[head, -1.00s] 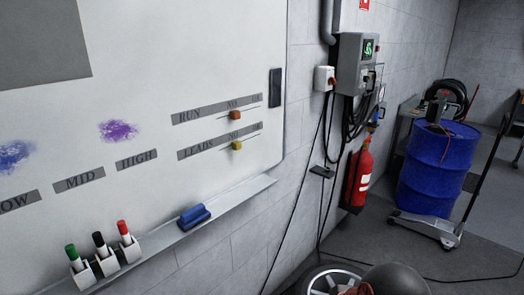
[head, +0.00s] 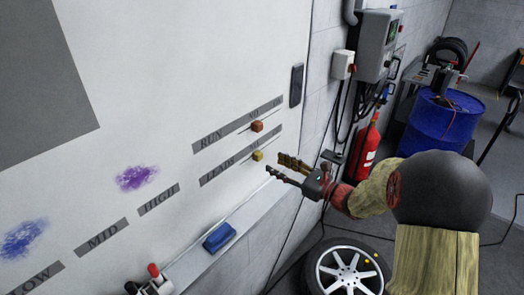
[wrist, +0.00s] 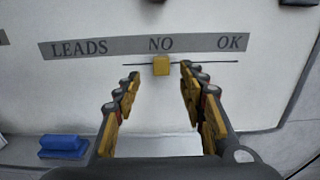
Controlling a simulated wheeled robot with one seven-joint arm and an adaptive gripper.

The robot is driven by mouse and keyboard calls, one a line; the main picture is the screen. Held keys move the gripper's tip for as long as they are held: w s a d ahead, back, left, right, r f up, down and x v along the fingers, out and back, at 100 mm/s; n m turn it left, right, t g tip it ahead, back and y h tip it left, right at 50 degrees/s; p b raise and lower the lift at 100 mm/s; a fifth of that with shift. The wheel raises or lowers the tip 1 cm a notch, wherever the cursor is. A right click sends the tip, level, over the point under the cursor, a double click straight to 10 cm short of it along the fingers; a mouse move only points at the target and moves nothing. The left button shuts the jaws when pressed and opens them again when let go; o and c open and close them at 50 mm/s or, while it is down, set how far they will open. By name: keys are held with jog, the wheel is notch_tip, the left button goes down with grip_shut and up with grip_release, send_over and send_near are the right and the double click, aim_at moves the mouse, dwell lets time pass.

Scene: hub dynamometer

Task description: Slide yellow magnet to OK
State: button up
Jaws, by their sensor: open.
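The yellow magnet (head: 257,156) sits on the thin dark line of the LEADS row on the whiteboard. In the wrist view the yellow magnet (wrist: 161,66) is under the word NO, left of the word OK (wrist: 232,42) on the grey LEADS strip (wrist: 90,48). My gripper (head: 279,166) is just right of and below the magnet in the head view. In the wrist view my gripper (wrist: 158,72) is open, its fingers on either side of the magnet's line of approach, with the magnet at about fingertip level. I cannot tell whether either finger touches it.
A blue eraser (head: 219,237) and marker holders (head: 150,284) are on the ledge below. A dark device (head: 297,85) is at the board's right edge.

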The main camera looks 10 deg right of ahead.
aim_at(261, 156)
jog(key=x, duration=0.7)
jog(key=shift+w+a, duration=0.15)
jog(key=shift+w, duration=0.15)
jog(key=c, duration=0.4)
grip_shut()
